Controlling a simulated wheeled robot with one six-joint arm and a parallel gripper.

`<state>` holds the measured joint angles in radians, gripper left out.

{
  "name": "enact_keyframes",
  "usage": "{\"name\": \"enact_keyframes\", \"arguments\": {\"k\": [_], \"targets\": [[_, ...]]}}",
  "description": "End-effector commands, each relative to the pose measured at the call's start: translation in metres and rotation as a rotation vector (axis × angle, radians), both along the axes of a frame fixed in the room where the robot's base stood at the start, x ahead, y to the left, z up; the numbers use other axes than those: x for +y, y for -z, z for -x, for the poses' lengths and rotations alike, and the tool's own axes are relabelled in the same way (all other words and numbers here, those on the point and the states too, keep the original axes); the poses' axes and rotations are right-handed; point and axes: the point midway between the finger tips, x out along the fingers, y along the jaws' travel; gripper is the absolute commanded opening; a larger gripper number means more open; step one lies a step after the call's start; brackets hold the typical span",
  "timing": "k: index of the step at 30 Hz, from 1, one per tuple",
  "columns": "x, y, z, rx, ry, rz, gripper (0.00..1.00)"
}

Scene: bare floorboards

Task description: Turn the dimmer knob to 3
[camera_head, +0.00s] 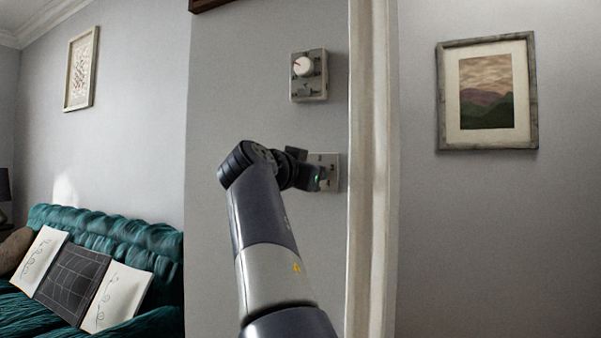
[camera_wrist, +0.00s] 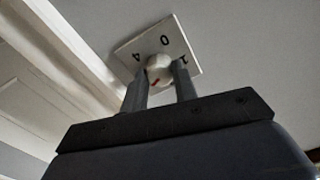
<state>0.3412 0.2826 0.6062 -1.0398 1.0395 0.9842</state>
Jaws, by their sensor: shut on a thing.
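A white dimmer knob (camera_wrist: 158,67) with a red mark sits on a pale plate (camera_wrist: 130,45) on the wall. In the wrist view, the digits 4, 0 and 1 show on the plate; the part of the plate behind my fingers is hidden. The red mark shows on the knob's lower part, slanting to the lower left, away from the 0. My gripper (camera_wrist: 160,78) has one finger on each side of the knob and is shut on it. In the head view, my gripper (camera_head: 318,178) covers most of the lower plate (camera_head: 331,160), and the knob is hidden there.
A second plate (camera_head: 299,88) with a white, red-marked knob (camera_head: 303,66) is above on the same wall. A white door frame (camera_head: 368,170) stands close to the right. A framed picture (camera_head: 487,140) hangs beyond it. A teal sofa (camera_head: 110,235) is at the left.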

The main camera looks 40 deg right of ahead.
Motion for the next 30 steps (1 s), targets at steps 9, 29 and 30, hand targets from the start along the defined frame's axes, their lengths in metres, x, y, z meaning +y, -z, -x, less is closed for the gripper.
{"name": "enact_keyframes", "arguments": {"k": [9,29,30], "targets": [[0.0015,-0.0054,0.0014,-0.062,-0.004,-0.013,0.05],[0.0004,-0.0025,0.0007,-0.058,-0.002,-0.019,0.49],[0.0003,-0.0023,0.0006,-0.058,-0.002,-0.019,0.49]]}}
